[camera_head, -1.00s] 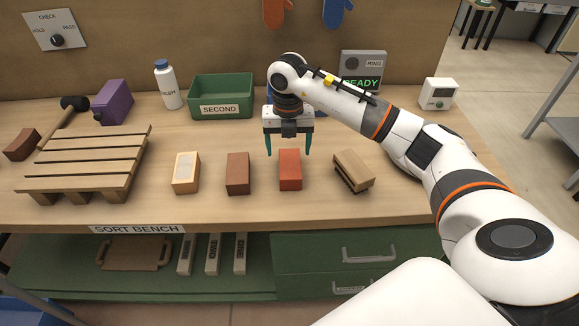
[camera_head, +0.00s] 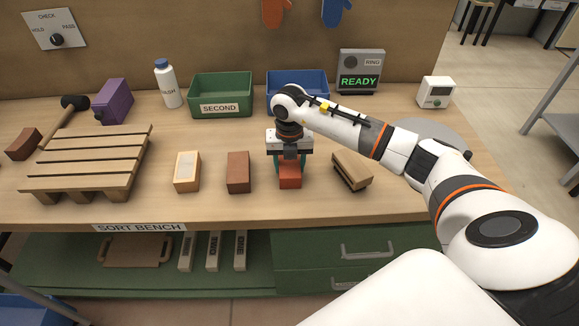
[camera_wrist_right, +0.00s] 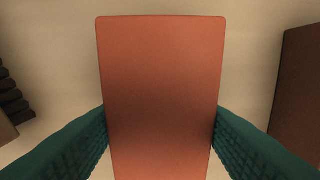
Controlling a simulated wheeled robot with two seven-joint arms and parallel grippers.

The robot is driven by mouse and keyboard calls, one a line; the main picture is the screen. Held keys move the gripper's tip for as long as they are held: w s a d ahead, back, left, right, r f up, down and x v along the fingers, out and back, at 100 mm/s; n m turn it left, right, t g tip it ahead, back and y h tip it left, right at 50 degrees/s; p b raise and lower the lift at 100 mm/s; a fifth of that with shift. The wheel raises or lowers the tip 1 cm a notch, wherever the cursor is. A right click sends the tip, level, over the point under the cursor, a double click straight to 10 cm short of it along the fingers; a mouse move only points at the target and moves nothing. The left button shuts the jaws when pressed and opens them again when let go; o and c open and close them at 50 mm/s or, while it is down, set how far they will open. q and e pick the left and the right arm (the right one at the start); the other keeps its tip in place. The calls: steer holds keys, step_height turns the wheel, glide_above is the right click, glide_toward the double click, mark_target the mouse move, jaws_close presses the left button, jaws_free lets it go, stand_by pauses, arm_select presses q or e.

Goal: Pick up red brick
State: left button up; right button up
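My left gripper is not in view.
A cream-faced brick (camera_head: 187,171), a wooden pallet (camera_head: 85,160), a green bin (camera_head: 221,96) and a blue bin (camera_head: 297,86) are also on the bench (camera_head: 240,208).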

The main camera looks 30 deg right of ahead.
steer(key=c, duration=0.8)
